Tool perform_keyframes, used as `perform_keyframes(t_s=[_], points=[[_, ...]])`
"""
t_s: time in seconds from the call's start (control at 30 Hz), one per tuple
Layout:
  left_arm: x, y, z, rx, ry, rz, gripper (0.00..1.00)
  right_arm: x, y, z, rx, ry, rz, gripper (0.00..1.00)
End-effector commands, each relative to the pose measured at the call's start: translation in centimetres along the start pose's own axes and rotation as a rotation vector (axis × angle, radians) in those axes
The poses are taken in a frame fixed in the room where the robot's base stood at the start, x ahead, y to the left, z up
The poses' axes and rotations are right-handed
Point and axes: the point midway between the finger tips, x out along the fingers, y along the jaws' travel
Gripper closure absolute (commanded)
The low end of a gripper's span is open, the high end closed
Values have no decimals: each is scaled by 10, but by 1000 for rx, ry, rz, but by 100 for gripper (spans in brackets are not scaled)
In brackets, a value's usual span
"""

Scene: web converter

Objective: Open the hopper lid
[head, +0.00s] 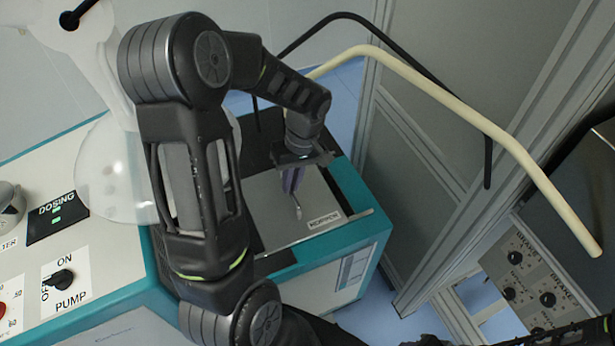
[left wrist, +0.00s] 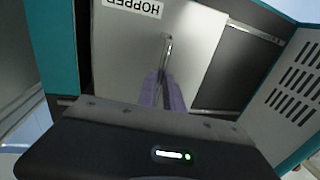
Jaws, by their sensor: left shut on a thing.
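The hopper lid (head: 270,205) is a flat grey metal plate set in the top of a teal-edged machine housing, with a HOPPER label (head: 324,221) near its edge. It also shows in the left wrist view (left wrist: 200,35). A slim metal bar handle (head: 298,211) stands on the lid and shows in the wrist view (left wrist: 167,50). My left gripper (head: 293,183) points down at the lid, its purple fingers (left wrist: 162,92) shut on the handle. Dark areas border the plate; I cannot tell how deep they are.
A translucent white vessel (head: 112,170) stands behind my left arm. A cream bent tube (head: 470,110) and grey cabinet (head: 425,190) are right of the hopper.

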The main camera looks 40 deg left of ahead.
Motion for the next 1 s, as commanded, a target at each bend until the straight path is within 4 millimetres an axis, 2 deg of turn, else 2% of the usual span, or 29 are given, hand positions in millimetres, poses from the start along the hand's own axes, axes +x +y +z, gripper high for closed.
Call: perform_keyframes(t_s=[0.03,0.1,0.2,0.3,0.63,0.67,0.7,0.9,1.0], points=[[5,-16,-2,-7,2,0,100,4,1,0,-1,1,-1,64],[8,-37,-1,-7,2,0,100,7,2,-1,-1,2,-2,64],[12,-60,-2,-7,3,1,100,8,2,-1,-2,2,-3,64],[15,-74,-1,-5,2,1,100,9,2,-1,-2,3,-3,64],[15,-79,0,-2,1,1,100,8,2,-1,-2,3,-3,64],[15,-78,0,-2,1,1,88,8,2,-1,-3,3,-3,64],[15,-78,0,-2,1,1,84,8,2,-1,-2,3,-3,64],[16,-78,0,-1,1,1,68,8,2,-1,-2,3,-3,64],[16,-78,0,-1,0,1,68,8,2,-1,-2,3,-3,64]])
